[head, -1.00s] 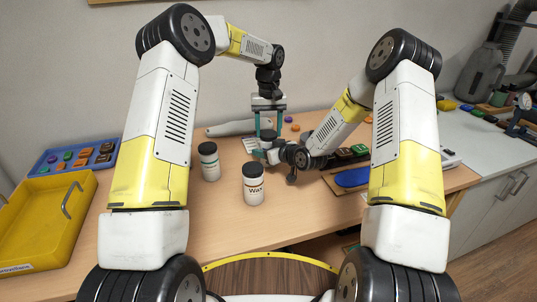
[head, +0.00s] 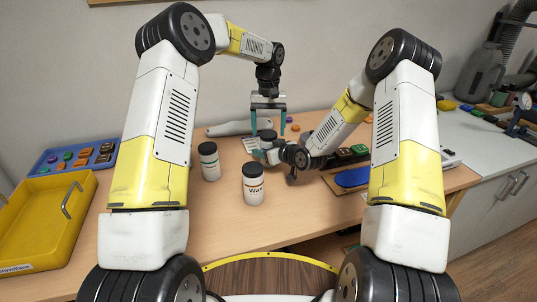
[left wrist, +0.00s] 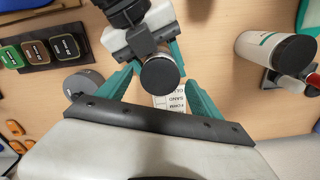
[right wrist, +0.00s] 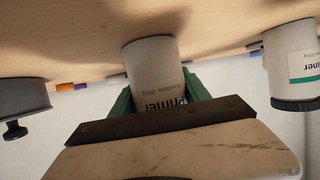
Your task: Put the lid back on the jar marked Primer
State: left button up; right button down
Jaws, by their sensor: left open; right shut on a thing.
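The Primer jar (right wrist: 155,75) is white with printed text and stands in the grip of my right gripper (head: 262,149). In the right wrist view its lid end is hidden behind my gripper. A dark round lid (left wrist: 160,76) sits over the top of this jar; it also shows in the head view (head: 267,135). I cannot tell whether it is fully seated. My left gripper (head: 268,133) is open above the jar, with its teal fingers apart on either side of the lid. In the left wrist view there are gaps between those fingers and the lid.
A lidded jar with a green stripe (head: 209,163) and a Wax jar (head: 253,186) stand to the left and in front. A yellow tray (head: 35,235) and a blue tray (head: 60,167) lie at the left. A blue insole (head: 352,178) lies at the right.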

pick_arm(q)
jog(key=shift+r, duration=2)
jog(key=shift+c, duration=0.3)
jog(key=n, duration=0.2)
jog(key=r+n, duration=0.1)
jog(key=n, duration=0.3)
jog(key=shift+r, duration=0.35)
jog(key=n, duration=0.2)
jog(key=r+n, duration=0.1)
jog(key=n, duration=0.4)
jog(key=shift+r, duration=0.35)
jog(key=shift+f, duration=0.1)
jog(key=shift+f, duration=3.95)
jog(key=shift+c, duration=0.4)
